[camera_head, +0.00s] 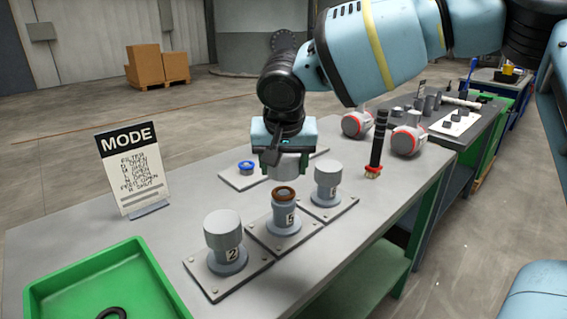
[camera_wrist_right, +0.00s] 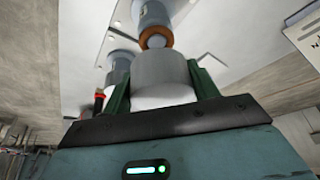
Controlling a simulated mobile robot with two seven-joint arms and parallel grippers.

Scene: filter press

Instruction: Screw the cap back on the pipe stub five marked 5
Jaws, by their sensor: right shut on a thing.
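The pipe stub five (camera_head: 287,219), marked 5, stands upright on its plate with no cap; a brown ring (camera_head: 285,194) sits at its top. My right gripper (camera_head: 286,158) is shut on a grey round cap (camera_head: 284,167). The cap shows between the green fingers in the right wrist view (camera_wrist_right: 160,72), with the stub's ring (camera_wrist_right: 156,38) beyond it. In the head view the cap is just above and apart from the stub; how well it lines up is hard to tell. My left gripper is not in view.
Capped stubs stand on both sides: one marked 2 (camera_head: 222,232) at left, another (camera_head: 328,177) at right. A blue fitting (camera_head: 247,167) lies on a plate behind. A MODE sign (camera_head: 131,165), a green tray (camera_head: 60,284) and a black-handled brush (camera_head: 377,145) are on the table.

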